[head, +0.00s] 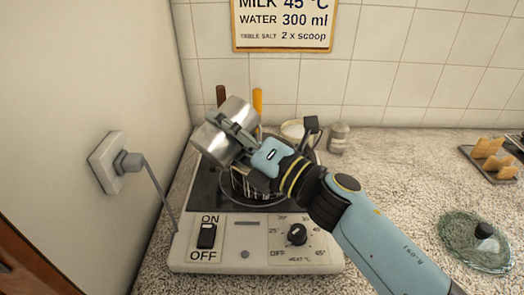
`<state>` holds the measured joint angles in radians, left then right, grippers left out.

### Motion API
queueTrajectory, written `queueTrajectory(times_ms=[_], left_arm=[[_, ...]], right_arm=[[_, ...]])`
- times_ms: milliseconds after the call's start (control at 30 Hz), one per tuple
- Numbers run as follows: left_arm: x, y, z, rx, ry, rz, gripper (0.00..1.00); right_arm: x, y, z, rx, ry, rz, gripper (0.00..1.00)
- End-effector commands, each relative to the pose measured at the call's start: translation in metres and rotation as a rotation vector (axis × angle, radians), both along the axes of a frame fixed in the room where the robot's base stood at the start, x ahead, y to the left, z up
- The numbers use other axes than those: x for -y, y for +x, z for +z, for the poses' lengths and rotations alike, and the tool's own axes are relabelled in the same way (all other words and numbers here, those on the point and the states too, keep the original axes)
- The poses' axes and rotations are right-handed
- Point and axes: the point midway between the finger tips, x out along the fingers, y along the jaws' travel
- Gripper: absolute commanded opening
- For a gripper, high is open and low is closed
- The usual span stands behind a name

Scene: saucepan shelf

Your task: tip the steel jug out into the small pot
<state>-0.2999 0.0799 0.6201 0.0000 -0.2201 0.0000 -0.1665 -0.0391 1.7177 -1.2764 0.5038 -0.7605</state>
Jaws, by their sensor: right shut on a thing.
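The steel jug (213,147) is a shiny cylinder, tilted well off upright above the left part of the hot plate. My right gripper (238,133) is shut on its side and holds it in the air. I cannot clearly see the jug's mouth or its contents. A pot with a clear rim (255,203) stands on the dark cooking surface below the jug and gripper. Most of it is hidden by my right gripper and arm, so its inside cannot be made out. My left gripper is not in view.
The hot plate (268,256) has an ON/OFF switch and a heat knob. Brown (221,95) and yellow (257,101) handles rise behind. A shaker (339,138) stands behind right. A glass lid (476,242) and toast rack (490,165) are at right. The wall is close on the left.

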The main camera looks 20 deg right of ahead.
Motion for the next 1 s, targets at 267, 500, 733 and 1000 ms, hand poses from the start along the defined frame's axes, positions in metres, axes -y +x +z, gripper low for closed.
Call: queueTrajectory(times_ms=[267, 500, 733, 1000], left_arm=[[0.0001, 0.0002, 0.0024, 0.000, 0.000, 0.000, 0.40], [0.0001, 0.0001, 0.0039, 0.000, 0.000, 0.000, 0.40], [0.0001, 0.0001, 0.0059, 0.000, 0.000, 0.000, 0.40], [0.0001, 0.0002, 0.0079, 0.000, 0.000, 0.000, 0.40]], right_arm=[[0.0001, 0.0003, 0.0030, -0.008, 0.024, 0.000, 0.22], [0.0003, 0.0004, 0.0042, -0.017, 0.043, 0.000, 0.22], [0.0005, 0.0005, 0.0058, -0.026, 0.066, 0.000, 0.22], [0.0008, 0.0006, 0.0074, -0.036, 0.089, 0.000, 0.22]])
